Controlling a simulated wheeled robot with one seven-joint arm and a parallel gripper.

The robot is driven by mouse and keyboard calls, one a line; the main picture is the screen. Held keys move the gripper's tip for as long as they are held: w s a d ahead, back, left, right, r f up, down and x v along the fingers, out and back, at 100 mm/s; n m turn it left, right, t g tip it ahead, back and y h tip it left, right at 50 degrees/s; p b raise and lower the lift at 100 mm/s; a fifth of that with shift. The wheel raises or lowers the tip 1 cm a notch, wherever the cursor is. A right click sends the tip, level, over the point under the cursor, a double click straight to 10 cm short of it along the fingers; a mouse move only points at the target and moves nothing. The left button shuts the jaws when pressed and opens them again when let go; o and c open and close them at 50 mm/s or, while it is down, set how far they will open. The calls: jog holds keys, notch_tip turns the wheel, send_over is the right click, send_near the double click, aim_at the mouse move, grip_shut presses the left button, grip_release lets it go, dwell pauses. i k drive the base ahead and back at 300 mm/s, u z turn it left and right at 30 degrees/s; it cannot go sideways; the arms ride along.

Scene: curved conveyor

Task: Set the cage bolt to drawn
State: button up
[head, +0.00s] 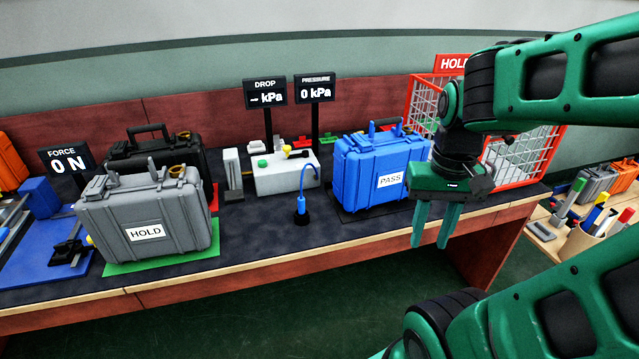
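My gripper (431,243) points down in front of the bench's front edge, left of and nearer than the cage. Its two green fingers are apart with nothing between them.
A blue case (370,172) marked PASS stands just left of my gripper. A grey case (150,215) marked HOLD sits on a green mat at left, with a black case (150,150) behind. A side table (540,231) with pens is at right. The floor in front is clear.

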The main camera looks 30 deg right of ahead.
aim_at(509, 141)
jog(key=z, duration=0.8)
